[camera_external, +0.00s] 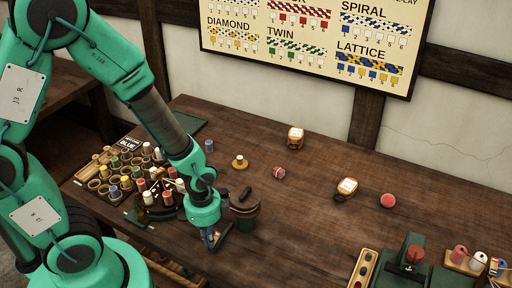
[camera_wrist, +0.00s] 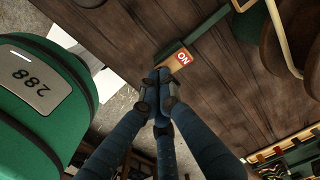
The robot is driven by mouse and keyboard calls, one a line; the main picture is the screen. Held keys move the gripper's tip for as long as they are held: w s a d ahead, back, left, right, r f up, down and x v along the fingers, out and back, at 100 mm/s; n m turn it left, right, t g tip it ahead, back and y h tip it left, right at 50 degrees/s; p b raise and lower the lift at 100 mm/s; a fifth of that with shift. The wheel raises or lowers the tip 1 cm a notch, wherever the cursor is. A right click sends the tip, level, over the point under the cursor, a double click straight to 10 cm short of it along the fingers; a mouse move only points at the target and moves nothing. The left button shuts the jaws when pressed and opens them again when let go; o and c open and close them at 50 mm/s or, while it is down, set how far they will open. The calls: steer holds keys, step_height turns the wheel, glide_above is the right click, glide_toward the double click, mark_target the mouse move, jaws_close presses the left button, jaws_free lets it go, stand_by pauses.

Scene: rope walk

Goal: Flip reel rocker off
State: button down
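The reel rocker shows in the wrist view as a small orange-red plate (camera_wrist: 182,60) with the word ON, upside down in the picture, at a dark green bar. My gripper (camera_wrist: 159,78) has its blue fingers drawn together, their tips meeting just left of the plate. I see nothing held between them, and I cannot tell whether they touch the plate. In the external view my gripper (camera_external: 211,241) points down at the table's front edge, beside a dark green bracket (camera_external: 224,238). The rocker cannot be made out there. The brown reel (camera_external: 245,217) stands just behind the gripper, partly hidden by my arm.
A rack of coloured spools (camera_external: 115,178) stands left of my arm on the wooden table (camera_external: 300,225). A green device (camera_external: 408,262) stands front right.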

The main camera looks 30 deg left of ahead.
steer(key=shift+s+a+f, duration=0.2)
steer(key=shift+s+f, duration=0.25)
steer(key=shift+f, duration=0.1)
steer(key=shift+w+d+r, duration=0.1)
steer(key=shift+w+r, duration=0.15)
steer(key=shift+w, duration=0.45)
steer(key=shift+r+p, duration=0.15)
steer(key=shift+p, duration=0.2)
steer(key=shift+w+r+p, duration=0.25)
steer(key=shift+r+p, duration=0.3)
steer(key=shift+r, duration=0.1)
step_height(320, 180, up, 13)
steer(key=p, duration=0.5)
steer(key=shift+s, duration=0.3)
steer(key=shift+r, duration=0.15)
